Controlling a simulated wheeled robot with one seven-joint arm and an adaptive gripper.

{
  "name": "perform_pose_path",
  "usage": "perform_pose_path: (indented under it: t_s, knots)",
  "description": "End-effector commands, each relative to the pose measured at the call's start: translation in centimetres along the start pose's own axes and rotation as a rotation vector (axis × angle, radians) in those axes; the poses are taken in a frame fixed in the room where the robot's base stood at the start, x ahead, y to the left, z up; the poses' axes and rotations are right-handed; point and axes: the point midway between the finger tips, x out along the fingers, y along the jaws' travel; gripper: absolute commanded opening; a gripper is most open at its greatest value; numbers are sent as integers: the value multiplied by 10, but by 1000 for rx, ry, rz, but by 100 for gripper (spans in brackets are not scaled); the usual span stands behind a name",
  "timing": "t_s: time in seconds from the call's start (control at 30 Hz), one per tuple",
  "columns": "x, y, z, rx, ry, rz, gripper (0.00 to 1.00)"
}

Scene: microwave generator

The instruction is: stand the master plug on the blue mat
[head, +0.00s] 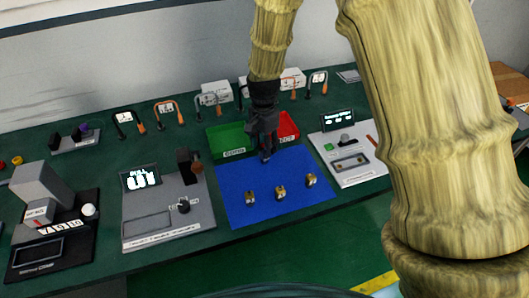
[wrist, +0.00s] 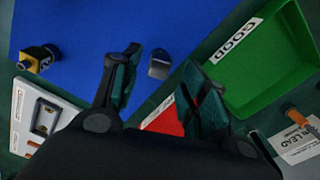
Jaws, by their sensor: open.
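The blue mat (head: 236,213) lies mid-table; it also shows in the wrist view (wrist: 85,25). Three small brass-coloured plugs stand in a row on its front part: left (head: 250,197), middle (head: 281,192) and right (head: 311,180). A small grey metallic piece (wrist: 160,65) is near the mat's back edge, between my fingers in the wrist view. Whether it is the master plug, and whether it stands or lies, I cannot tell. My gripper (head: 265,155) points down over the mat's back part; in the wrist view its fingers (wrist: 162,86) are apart, with nothing gripped.
A green bin (head: 229,138) and a red bin (head: 286,127) stand behind the mat. A grey test station (head: 165,215) is left of it, a white device (head: 348,155) right. A black-and-brass plug (wrist: 40,58) shows near the mat's side. The mat's front corners are clear.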

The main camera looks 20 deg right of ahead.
Motion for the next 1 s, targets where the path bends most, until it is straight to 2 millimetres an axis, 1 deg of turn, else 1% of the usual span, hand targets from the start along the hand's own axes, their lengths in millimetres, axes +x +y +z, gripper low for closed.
perform_pose_path:
  t_s: [0.3, 0.5, 0.7, 1.0]
  knots:
    - [-43, 0, 0, -1, 1, -1, 44]
    - [-64, 0, 0, 0, 1, -1, 44]
    - [-73, 0, 0, 0, 0, 1, 44]
    - [-74, 0, 0, 0, 0, 1, 44]
